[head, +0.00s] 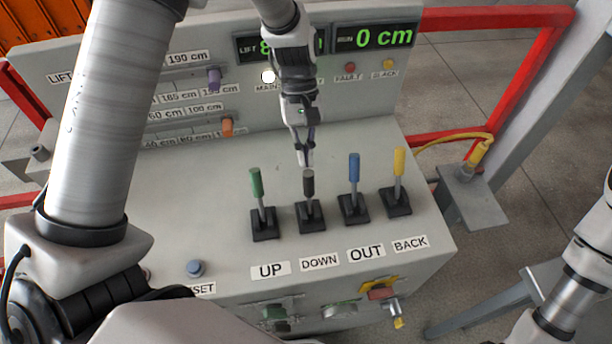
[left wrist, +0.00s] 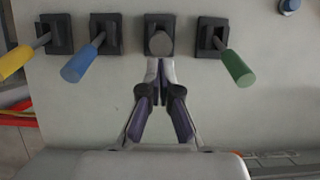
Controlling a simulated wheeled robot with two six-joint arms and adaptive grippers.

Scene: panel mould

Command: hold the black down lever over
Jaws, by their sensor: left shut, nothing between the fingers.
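The black DOWN lever (head: 308,184) stands in its black base on the grey console, between the green UP lever (head: 257,184) and the blue OUT lever (head: 354,172). My left gripper (head: 304,160) is shut and empty, pointing down just behind the black lever's top. In the left wrist view the black lever's round end (left wrist: 160,43) is directly ahead of the closed fingertips (left wrist: 160,70). I cannot tell whether they touch. The black lever looks roughly upright, its shaft hidden behind its end in the wrist view. My right gripper is out of view.
The yellow BACK lever (head: 399,162) stands right of the blue one. Behind the levers, the upright panel carries sliders and green displays, partly hidden by my left arm; the right display (head: 375,38) reads 0 cm. A blue button (head: 195,268) sits at front left.

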